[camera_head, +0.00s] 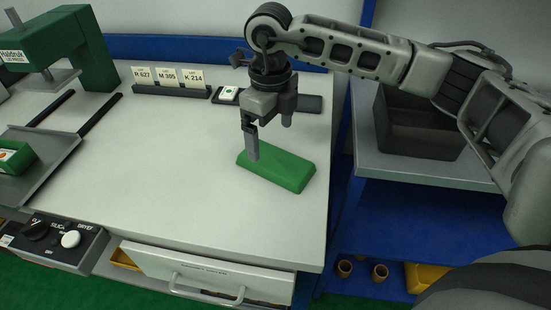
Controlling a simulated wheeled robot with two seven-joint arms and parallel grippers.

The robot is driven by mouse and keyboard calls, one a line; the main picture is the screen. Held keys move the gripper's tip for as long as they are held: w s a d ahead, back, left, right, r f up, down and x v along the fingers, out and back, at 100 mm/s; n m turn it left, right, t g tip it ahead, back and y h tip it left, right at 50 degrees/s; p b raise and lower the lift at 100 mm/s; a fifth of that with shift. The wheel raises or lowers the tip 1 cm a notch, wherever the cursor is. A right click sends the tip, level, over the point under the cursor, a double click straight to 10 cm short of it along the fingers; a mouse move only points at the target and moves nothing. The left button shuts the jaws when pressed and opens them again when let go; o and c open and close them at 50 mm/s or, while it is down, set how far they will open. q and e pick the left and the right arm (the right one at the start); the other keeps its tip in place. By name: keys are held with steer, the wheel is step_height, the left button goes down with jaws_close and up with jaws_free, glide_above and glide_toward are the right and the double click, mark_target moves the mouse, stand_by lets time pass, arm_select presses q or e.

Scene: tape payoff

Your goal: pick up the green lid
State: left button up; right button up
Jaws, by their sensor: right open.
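The green lid (285,174) is a flat rectangular piece lying on the light worktop near its right edge. My right gripper (270,141) hangs over the lid's back left part, pointing down, with its fingers apart and nothing between them. The nearer finger overlaps the lid's left part in the picture; I cannot tell whether it touches. My left gripper is not in view.
A green press (92,60) and a grey tray (58,146) stand at left. A dark bin (415,128) sits on the right shelf. The worktop's middle is clear.

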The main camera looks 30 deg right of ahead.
mark_target(272, 158)
steer(key=shift+s+d+f+p, duration=0.1)
steer(key=shift+f+p, duration=0.45)
steer(key=shift+f, duration=2.4)
steer(key=c, duration=1)
